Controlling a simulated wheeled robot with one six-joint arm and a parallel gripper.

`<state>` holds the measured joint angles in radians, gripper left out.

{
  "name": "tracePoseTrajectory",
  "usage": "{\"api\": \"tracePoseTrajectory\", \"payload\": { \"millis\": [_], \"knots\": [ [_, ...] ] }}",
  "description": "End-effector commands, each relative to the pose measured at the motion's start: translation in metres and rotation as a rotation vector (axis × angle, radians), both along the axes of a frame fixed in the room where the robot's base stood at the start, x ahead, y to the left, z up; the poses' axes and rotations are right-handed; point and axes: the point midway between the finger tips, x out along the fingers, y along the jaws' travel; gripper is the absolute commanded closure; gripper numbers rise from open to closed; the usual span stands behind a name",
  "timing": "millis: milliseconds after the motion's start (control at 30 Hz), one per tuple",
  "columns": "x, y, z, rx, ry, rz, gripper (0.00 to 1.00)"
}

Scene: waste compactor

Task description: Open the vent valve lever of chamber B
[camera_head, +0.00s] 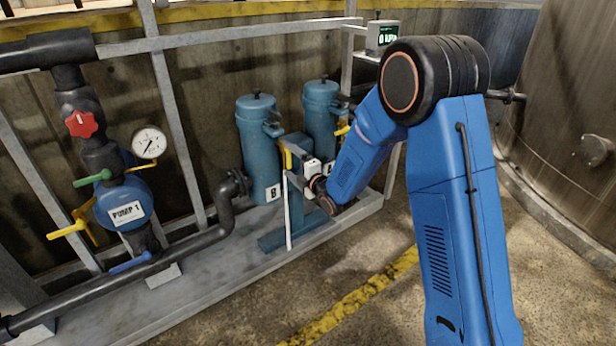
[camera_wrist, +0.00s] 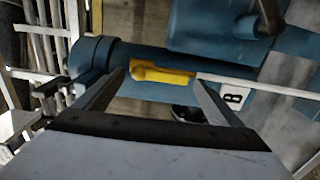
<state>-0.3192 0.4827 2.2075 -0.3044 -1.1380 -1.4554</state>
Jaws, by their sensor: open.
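Chamber B is a blue upright cylinder (camera_head: 257,135) with a white B label low on its front. In the wrist view the chamber (camera_wrist: 140,62) lies sideways, with its B label (camera_wrist: 233,97) at right. A yellow lever handle (camera_head: 287,155) shows just right of chamber B. In the wrist view the lever (camera_wrist: 162,75) spans most of the gap between my fingertips. My gripper (camera_wrist: 159,80) is open, one finger near each end of the handle. I cannot tell whether either finger touches it. In the head view my gripper (camera_head: 298,166) is small and partly hidden.
A second blue cylinder (camera_head: 321,105) stands right of chamber B, partly hidden by my arm. A thin white upright post (camera_head: 288,215) stands in front. Pump 1 (camera_head: 125,205) with pipes, a red valve (camera_head: 81,123) and a gauge (camera_head: 149,142) is left. Open floor (camera_head: 260,325) lies in front.

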Motion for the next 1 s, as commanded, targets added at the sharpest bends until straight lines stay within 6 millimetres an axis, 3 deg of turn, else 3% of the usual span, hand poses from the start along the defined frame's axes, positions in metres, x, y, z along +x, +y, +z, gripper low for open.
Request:
{"api": "tracePoseTrajectory", "payload": {
  "millis": [600, 800, 1000],
  "knots": [
    [-0.1, -0.068, -0.001, -0.001, 0.003, -0.002, 0.11],
    [-0.12, -0.081, -0.001, -0.002, 0.002, 0.0, 0.11],
    [-0.127, -0.086, -0.001, -0.001, 0.002, 0.0, 0.11]
  ]
}}
